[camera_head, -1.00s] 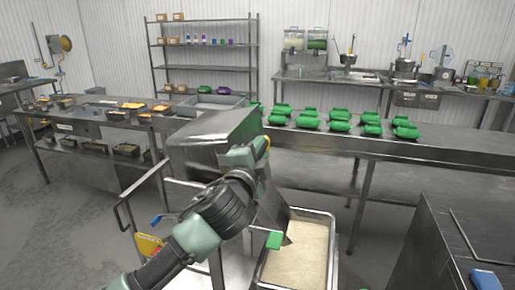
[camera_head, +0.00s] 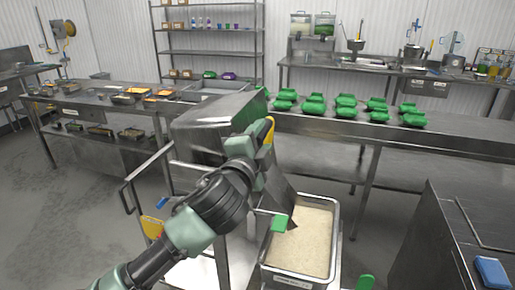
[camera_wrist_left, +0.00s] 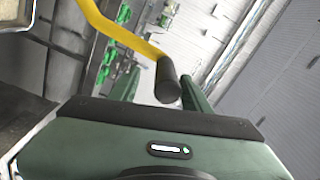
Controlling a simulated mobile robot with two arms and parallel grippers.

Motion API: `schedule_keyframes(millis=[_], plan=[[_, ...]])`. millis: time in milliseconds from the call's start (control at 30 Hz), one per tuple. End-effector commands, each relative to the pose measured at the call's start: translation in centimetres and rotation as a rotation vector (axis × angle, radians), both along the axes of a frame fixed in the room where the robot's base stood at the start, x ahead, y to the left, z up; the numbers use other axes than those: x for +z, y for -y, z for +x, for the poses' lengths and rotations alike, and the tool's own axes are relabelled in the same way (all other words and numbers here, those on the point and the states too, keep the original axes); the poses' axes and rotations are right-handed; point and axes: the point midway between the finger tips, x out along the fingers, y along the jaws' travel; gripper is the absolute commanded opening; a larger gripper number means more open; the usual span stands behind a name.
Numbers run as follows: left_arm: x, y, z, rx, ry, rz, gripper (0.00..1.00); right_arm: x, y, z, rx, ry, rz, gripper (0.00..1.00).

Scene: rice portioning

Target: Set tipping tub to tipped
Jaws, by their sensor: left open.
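The tipping tub (camera_head: 205,130) is a large steel tub on a frame in the middle of the head view. A dark slanted chute (camera_head: 281,185) hangs at its right side, above a rice pan. Its yellow lever (camera_head: 270,128) shows beside my left gripper (camera_head: 261,148); the wrist view shows the yellow lever bar (camera_wrist_left: 120,35) and its black grip (camera_wrist_left: 167,80). In the wrist view my left gripper (camera_wrist_left: 160,92) is open, with the grip showing between its two green fingers. Whether they touch it cannot be told. My right gripper is not in view.
The steel pan of rice (camera_head: 305,240) stands below the chute, with a green-handled tool (camera_head: 280,223) over it. Several green containers (camera_head: 345,108) line the counter behind. A steel bench (camera_head: 450,240) stands at right. Floor (camera_head: 85,200) is clear at left.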

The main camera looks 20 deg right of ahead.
Motion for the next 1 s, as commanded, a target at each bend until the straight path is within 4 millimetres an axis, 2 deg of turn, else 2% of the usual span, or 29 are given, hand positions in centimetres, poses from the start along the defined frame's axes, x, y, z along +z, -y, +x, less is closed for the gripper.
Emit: schedule_keyframes(millis=[133, 333, 1000], plan=[[-0.3, -1.5, -2.0, -0.002, 0.001, -0.001, 0.48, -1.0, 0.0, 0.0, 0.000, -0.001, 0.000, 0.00], [-0.2, -2.5, -3.4, 0.001, -0.002, 0.000, 0.48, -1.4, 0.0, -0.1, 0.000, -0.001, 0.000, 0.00], [-0.1, -2.6, -3.5, 0.001, -0.001, 0.001, 0.48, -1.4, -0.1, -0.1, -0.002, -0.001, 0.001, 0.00]])
